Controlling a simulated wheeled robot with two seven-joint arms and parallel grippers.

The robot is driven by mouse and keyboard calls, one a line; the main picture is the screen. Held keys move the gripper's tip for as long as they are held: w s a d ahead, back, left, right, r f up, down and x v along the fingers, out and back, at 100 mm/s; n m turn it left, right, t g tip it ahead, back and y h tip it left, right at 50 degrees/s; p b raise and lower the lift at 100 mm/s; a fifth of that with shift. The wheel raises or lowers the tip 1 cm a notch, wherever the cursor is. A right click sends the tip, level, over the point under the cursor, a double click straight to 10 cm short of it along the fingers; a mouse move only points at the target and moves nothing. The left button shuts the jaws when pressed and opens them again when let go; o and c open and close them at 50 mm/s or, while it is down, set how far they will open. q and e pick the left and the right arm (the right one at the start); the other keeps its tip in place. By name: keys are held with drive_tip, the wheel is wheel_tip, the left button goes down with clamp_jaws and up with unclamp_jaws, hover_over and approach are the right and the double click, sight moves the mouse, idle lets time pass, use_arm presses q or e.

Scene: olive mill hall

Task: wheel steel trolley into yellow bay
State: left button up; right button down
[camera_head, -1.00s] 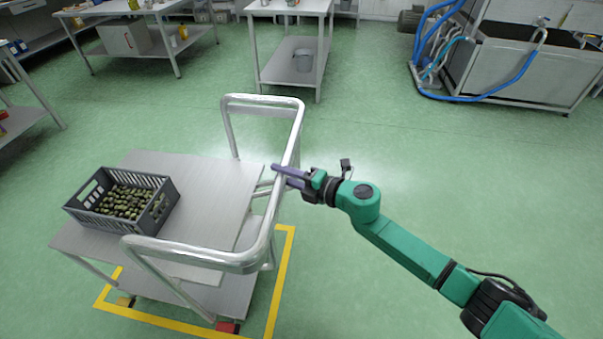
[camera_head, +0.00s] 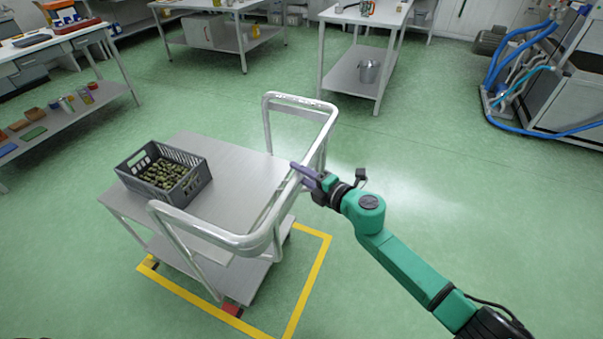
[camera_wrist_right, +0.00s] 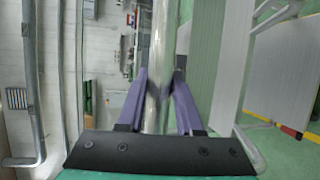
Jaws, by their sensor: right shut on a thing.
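The steel trolley (camera_head: 230,155) stands at the centre left of the head view, with a tubular handle frame (camera_head: 232,240) and a lower shelf. A grey crate (camera_head: 195,187) of olives sits on its top. Yellow floor tape (camera_head: 312,275) marks the bay, and the trolley overlaps it. The far side of the bay is mostly hidden. My right gripper (camera_head: 301,172) is shut on the handle bar, which runs between its purple fingers in the wrist view (camera_wrist_right: 158,85). My left gripper is out of view.
A workbench (camera_head: 60,45) with a loaded lower shelf stands at the left. Steel tables (camera_head: 352,75) stand at the back, one with a bucket (camera_head: 369,71). A steel machine with blue hoses (camera_head: 520,125) is at the right. Green floor around the trolley is clear.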

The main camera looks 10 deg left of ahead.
drive_tip(key=c, duration=0.6)
unclamp_jaws()
drive_tip(key=v, duration=1.4)
drive_tip(key=shift+s+d+r+b, duration=0.1)
drive_tip(key=shift+s+d+b, duration=0.1)
drive_tip(key=shift+b, duration=0.1)
